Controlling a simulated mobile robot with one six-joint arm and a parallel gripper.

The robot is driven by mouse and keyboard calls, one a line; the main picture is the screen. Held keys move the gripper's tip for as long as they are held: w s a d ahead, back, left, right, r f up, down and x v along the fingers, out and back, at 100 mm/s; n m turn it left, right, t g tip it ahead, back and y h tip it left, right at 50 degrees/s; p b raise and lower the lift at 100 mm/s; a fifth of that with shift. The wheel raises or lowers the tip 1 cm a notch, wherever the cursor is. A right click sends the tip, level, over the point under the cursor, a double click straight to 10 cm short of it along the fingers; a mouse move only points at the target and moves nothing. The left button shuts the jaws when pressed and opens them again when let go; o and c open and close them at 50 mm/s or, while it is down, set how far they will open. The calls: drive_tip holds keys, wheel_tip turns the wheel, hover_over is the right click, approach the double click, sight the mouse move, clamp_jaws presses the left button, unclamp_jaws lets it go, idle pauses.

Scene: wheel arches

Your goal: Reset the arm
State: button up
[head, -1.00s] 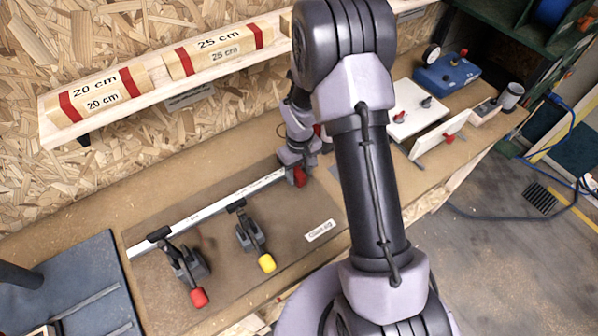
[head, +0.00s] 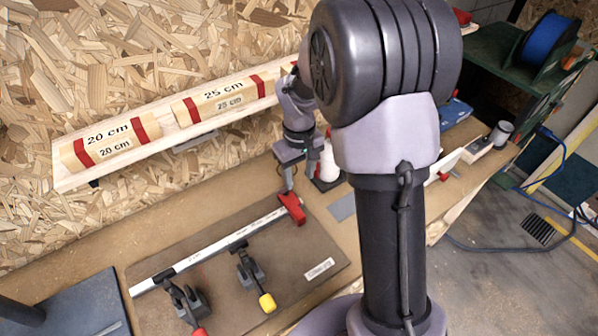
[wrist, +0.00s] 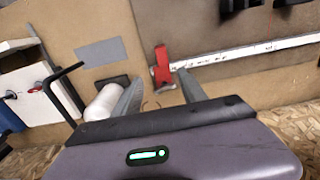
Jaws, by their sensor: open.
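My arm rises over the bench in the head view, and my gripper (head: 288,178) hangs just behind the red end piece (head: 291,208) of a white ruled bar (head: 205,252). In the wrist view my gripper (wrist: 158,88) is open, its two fingers spread with nothing between them. The red end piece (wrist: 162,66) shows just beyond the fingertips, and the white bar (wrist: 250,52) runs off to the right. The bar lies on a brown board (head: 300,250), at two toggle clamps with yellow (head: 267,303) and red handles. My arm hides part of the bench's right side.
A shelf (head: 185,133) on the chipboard wall holds blocks marked 20 cm (head: 103,142) and 25 cm (head: 222,98). A white bottle (head: 328,163) stands close to my gripper, also in the wrist view (wrist: 103,102). A blue box (head: 455,112) is farther right.

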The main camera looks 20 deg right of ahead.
idle(0.4)
drive_tip(key=s+a+r+m+t+b, duration=0.1)
drive_tip(key=s+a+m+t+b, duration=0.1)
drive_tip(key=s, duration=0.5)
drive_tip(key=s+a+r+m+t+y+b, duration=0.1)
drive_tip(key=s+a+r+m+t+b, duration=0.1)
drive_tip(key=s+a+b, duration=0.2)
drive_tip(key=s+a+r+m+t+y+b, duration=0.1)
drive_tip(key=s+a+m+b, duration=0.1)
drive_tip(key=s+b, duration=0.6)
drive_tip(key=shift+s+a+r+m+t, duration=0.15)
drive_tip(key=shift+s+a+m+t, duration=0.2)
drive_tip(key=shift+s+a, duration=0.65)
drive_tip(key=shift+s+d, duration=0.1)
